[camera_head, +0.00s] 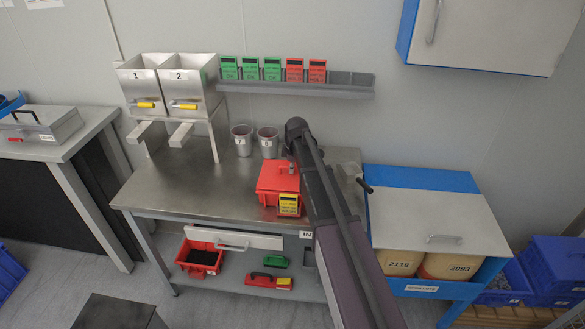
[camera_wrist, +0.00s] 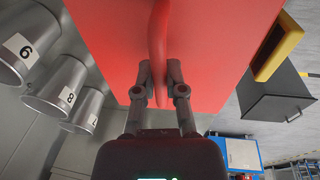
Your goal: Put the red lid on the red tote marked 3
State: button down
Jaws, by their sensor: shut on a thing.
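My gripper (camera_wrist: 158,82) is shut on the upright handle of the red lid (camera_wrist: 105,35), which fills the top of the wrist view. In the head view the red lid (camera_head: 280,174) shows as the flat top of a red box shape on the steel table, partly behind my arm. A red front face (camera_head: 267,198) shows below it, probably a tote, but no number is readable there. I cannot tell whether the lid is seated or just above. Another red tote (camera_head: 188,264) with dark contents stands low under the table; its label is unreadable.
A yellow card (camera_head: 289,200) stands at the red box's front. Two metal cups (camera_head: 242,142) stand behind it, near two hoppers (camera_head: 172,82). A red-handled item (camera_head: 260,280) and a green one (camera_head: 268,262) lie below. The table's left part is clear.

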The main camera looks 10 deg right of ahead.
jog(key=c, duration=0.6)
grip_release()
jog(key=shift+c, duration=0.2)
jog(key=shift+r, duration=0.1)
